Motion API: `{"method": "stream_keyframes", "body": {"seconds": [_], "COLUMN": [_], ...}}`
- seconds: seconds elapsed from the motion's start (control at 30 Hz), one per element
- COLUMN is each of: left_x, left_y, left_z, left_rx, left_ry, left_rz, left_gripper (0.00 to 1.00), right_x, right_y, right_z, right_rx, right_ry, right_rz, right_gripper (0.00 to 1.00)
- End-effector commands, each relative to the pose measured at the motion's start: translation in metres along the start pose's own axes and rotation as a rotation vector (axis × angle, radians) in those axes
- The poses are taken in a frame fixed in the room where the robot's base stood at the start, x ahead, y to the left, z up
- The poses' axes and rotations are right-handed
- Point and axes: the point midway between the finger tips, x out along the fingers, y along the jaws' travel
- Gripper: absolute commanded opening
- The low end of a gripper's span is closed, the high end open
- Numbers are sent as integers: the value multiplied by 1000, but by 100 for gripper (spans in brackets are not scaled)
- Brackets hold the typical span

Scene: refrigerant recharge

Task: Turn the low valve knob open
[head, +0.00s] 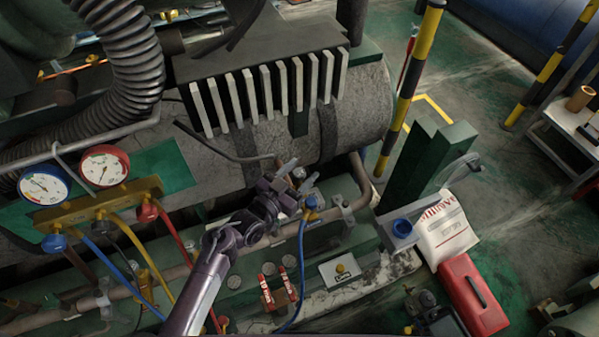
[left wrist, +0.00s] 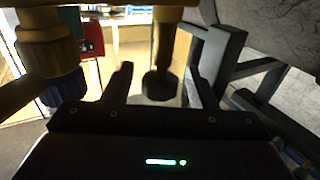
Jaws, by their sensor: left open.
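My left gripper (head: 293,176) is at the pipework in front of the grey tank, beside a blue coupler (head: 312,203) with a blue hose. In the left wrist view, its two fingers (left wrist: 157,88) are apart. A dark round knob (left wrist: 160,86) on a brass stem shows between them; contact cannot be told. A brass fitting with a dark blue part (left wrist: 63,90) is at the left there. In the head view, the brass gauge manifold (head: 97,206) at the left carries a blue knob (head: 54,243) and a red knob (head: 148,210). My right gripper is not visible.
A finned block (head: 270,90) overhangs the pipework from behind. A white box with a yellow button (head: 340,270) and red-topped cylinders (head: 268,285) are in front. A green post (head: 430,165), white bag (head: 445,230) and red case (head: 472,295) stand right. Hoses cross the lower left.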

Motion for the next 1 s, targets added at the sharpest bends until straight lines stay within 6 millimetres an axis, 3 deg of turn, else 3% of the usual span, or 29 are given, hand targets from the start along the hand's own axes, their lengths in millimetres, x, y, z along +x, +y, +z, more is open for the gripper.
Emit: {"method": "stream_keyframes", "body": {"seconds": [0.17, 0.6, 1.0], "left_x": [-7, -72, -78], "left_y": [0, 0, 0], "left_z": [2, 1, 0], "left_rx": [0, 1, 0], "left_ry": [-2, -1, 0], "left_rz": [0, 0, 0], "left_gripper": [52, 52, 50], "right_x": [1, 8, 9], "right_y": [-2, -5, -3], "right_z": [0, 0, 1], "right_rx": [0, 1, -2], "right_ry": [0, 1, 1], "right_rz": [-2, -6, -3], "right_gripper": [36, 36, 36]}}
